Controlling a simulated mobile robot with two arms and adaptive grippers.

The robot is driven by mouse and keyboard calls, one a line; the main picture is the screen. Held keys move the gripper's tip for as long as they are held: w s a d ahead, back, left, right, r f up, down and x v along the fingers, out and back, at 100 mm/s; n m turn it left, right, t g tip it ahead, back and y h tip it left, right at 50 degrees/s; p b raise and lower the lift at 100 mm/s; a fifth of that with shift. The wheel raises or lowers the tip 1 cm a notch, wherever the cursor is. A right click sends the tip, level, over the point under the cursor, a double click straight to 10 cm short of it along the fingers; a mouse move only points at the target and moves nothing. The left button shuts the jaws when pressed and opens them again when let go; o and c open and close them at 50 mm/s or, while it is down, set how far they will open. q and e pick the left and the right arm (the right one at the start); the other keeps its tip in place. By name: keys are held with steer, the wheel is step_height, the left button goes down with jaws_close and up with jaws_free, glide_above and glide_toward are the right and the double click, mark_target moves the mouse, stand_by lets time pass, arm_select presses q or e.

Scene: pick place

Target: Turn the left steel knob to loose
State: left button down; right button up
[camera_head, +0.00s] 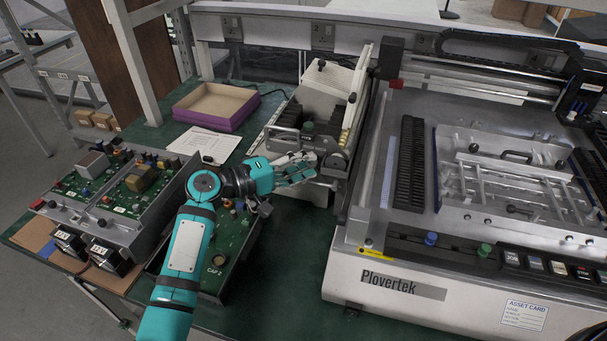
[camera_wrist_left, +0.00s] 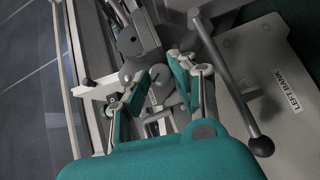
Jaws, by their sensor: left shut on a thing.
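My left gripper (camera_head: 298,168) reaches the front of a grey metal fixture (camera_head: 320,98) at the back middle of the bench. In the left wrist view its two teal-backed fingers (camera_wrist_left: 160,88) are closed in on a small steel knob (camera_wrist_left: 157,92) and hold it between them. The fingers and palm hide most of this knob in the head view. Another round steel part (camera_head: 335,161) shows just right of the fingertips on the fixture front. The knob's turn angle cannot be read. My right gripper is not in view.
A lever with a black ball end (camera_wrist_left: 261,146) stands close beside the fingers, near a "LEFT BANK" label (camera_wrist_left: 287,90). The Plovertek machine (camera_head: 390,281) fills the right. Circuit-board units (camera_head: 110,207) lie left, a purple tray (camera_head: 216,106) behind. Green bench shows in front.

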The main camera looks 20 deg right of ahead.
arm_select(q)
steer(key=shift+f+n+h+b, duration=0.2)
steer(key=shift+n+h+b, duration=0.4)
steer(key=shift+b, duration=0.4)
steer(key=c, duration=1.1)
jaws_free()
steer(key=shift+a, duration=0.1)
steer(key=a, duration=0.4)
steer(key=s+a, duration=0.1)
steer(key=a, duration=0.2)
steer(key=s+a, duration=0.1)
steer(key=a, duration=0.3)
steer(key=shift+s+a, duration=0.15)
steer(key=shift+a, duration=0.2)
